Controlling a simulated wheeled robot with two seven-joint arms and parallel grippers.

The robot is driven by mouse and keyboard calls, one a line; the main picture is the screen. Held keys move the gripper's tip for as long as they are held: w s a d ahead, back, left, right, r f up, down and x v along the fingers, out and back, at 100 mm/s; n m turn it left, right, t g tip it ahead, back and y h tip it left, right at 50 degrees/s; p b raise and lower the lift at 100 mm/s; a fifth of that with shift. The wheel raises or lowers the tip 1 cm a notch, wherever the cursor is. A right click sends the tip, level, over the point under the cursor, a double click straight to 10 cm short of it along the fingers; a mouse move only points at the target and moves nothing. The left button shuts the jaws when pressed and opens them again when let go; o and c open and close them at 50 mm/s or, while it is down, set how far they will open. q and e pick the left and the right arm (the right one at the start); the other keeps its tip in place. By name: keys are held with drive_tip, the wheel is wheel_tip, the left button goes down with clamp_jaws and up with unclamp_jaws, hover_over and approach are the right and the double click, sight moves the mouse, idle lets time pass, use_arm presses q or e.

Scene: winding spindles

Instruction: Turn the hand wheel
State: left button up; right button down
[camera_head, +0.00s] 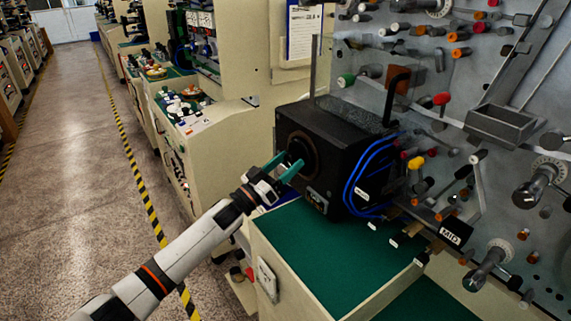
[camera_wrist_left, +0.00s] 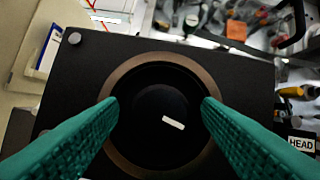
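The hand wheel (camera_head: 303,152) is a dark round disc inside a brown ring on the front face of a black box (camera_head: 340,150). In the left wrist view the hand wheel (camera_wrist_left: 158,130) fills the middle and carries a small white mark. My left gripper (camera_head: 286,166) has green fingers spread apart in front of the wheel. In the left wrist view the left gripper (camera_wrist_left: 160,106) has one fingertip at each side of the wheel. I cannot tell whether the fingertips touch it. My right gripper is not in view.
The black box stands on a green-topped bench (camera_head: 310,245). Blue cables (camera_head: 362,170) loop along its right side. A grey panel (camera_head: 480,90) with many spindles and coloured knobs rises on the right. A floor aisle (camera_head: 80,150) is clear on the left.

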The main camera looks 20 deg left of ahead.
use_arm(q)
drive_tip(key=c, duration=0.9)
drive_tip(key=shift+c, duration=0.2)
